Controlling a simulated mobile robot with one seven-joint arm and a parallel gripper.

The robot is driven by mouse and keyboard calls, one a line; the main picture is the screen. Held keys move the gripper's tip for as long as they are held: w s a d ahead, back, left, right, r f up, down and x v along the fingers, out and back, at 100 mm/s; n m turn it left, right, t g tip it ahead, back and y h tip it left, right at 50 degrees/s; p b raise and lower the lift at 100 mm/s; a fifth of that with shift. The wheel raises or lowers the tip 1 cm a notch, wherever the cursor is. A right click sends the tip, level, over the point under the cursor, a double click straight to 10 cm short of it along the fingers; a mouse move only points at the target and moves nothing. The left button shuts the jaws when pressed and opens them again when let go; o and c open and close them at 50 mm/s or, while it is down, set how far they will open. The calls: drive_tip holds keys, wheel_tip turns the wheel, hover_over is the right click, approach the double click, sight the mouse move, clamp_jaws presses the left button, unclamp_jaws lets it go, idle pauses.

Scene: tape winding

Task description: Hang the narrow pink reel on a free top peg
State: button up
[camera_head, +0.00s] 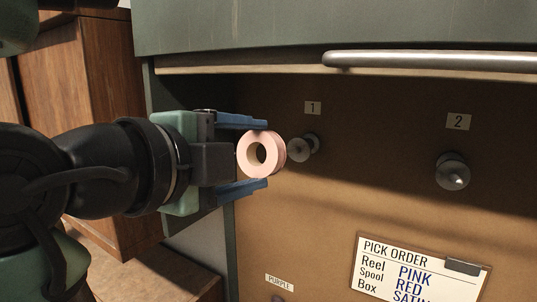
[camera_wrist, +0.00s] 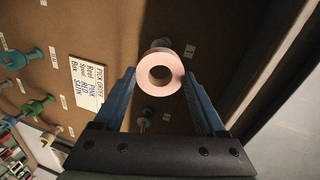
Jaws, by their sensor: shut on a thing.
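The narrow pink reel (camera_head: 277,147) is held between the two blue fingers of my gripper (camera_head: 262,154), with its round hole facing the camera. In the wrist view the reel (camera_wrist: 174,85) sits between the fingertips of my gripper (camera_wrist: 160,80). Top peg 1 (camera_head: 304,148) is bare and lies just right of the reel in the head view. I cannot tell whether the reel touches it. Top peg 2 (camera_head: 453,172) is bare, farther right.
A pick order card (camera_head: 420,272) is clipped to the brown board below the pegs. A metal bar (camera_head: 430,61) runs across the cabinet above. A wooden cabinet (camera_head: 85,90) stands at left.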

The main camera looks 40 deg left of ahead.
drive_tip(key=shift+x, duration=3.85)
drive_tip(key=shift+w+a+f, duration=0.15)
drive_tip(key=shift+w+f, duration=0.25)
drive_tip(key=shift+w, duration=0.25)
drive_tip(key=o, duration=1.3)
drive_tip(key=shift+s, duration=0.1)
drive_tip(key=v, duration=1.2)
drive_tip(key=shift+s+r, duration=0.1)
drive_tip(key=shift+s, duration=0.25)
